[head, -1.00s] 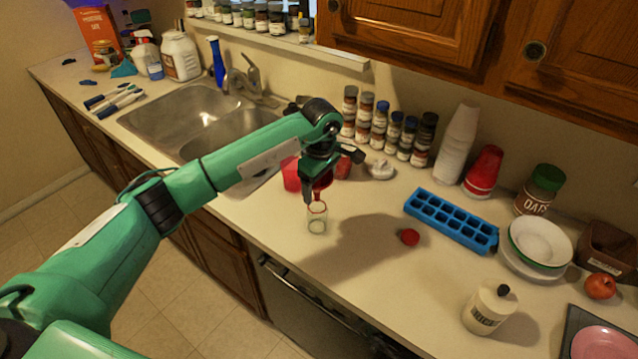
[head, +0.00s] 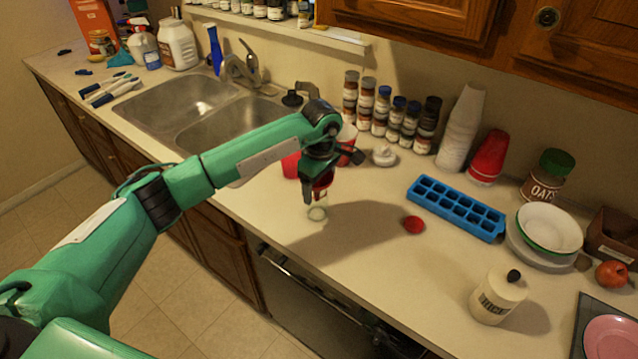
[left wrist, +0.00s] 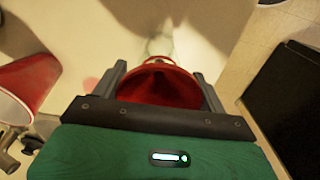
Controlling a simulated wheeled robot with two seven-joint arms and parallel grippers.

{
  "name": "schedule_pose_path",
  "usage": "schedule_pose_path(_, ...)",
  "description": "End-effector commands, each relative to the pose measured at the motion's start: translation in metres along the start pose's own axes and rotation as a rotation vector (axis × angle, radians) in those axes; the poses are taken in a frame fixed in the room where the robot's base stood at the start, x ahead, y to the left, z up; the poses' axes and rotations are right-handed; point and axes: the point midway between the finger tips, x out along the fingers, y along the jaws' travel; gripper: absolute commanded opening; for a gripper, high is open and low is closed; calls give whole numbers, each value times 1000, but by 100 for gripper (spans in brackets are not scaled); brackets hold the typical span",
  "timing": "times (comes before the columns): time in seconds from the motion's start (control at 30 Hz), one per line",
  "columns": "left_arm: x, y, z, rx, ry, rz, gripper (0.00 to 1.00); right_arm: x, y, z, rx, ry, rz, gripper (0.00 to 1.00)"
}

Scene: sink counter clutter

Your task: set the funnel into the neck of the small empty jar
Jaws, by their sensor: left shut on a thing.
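The red funnel (head: 323,181) is held by my left gripper (head: 318,187), whose fingers are shut on it. In the left wrist view the funnel (left wrist: 158,88) shows its wide red mouth between the two fingers (left wrist: 159,76). The small clear glass jar (head: 317,213) stands on the counter directly below the funnel. Its lower part shows as a pale ring, and its upper part is covered by the funnel and fingers. In the left wrist view the jar (left wrist: 160,43) shows just beyond the funnel's rim. I cannot tell whether the spout is inside the neck. My right gripper is out of view.
A red cup (head: 291,166) stands close behind the gripper. Spice jars (head: 383,112) line the wall. The counter front edge is near the jar.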

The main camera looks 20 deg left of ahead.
Motion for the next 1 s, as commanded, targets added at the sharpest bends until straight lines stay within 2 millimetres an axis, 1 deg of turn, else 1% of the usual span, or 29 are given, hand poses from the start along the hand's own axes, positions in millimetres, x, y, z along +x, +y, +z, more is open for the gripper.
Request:
schedule_pose_path(0.3, 2, 0, 0, 0, 0, 0, 63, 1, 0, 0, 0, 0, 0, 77)
schedule_pose_path(0.33, 1, 0, 0, 0, 0, 1, 76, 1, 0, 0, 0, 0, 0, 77)
schedule_pose_path(0.43, 2, 0, 0, 0, 0, 1, 96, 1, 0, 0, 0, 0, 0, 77)
schedule_pose_path(0.47, 2, 0, 0, 0, 0, 1, 99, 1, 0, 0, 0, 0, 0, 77)
schedule_pose_path(0.8, -1, 0, 0, 0, 0, 1, 99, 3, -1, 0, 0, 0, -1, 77)
schedule_pose_path(0.87, -6, 1, 0, 0, -1, 3, 99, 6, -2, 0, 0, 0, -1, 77)
schedule_pose_path(1.0, -27, 1, -1, 1, 1, 6, 99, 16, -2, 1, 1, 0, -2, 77)
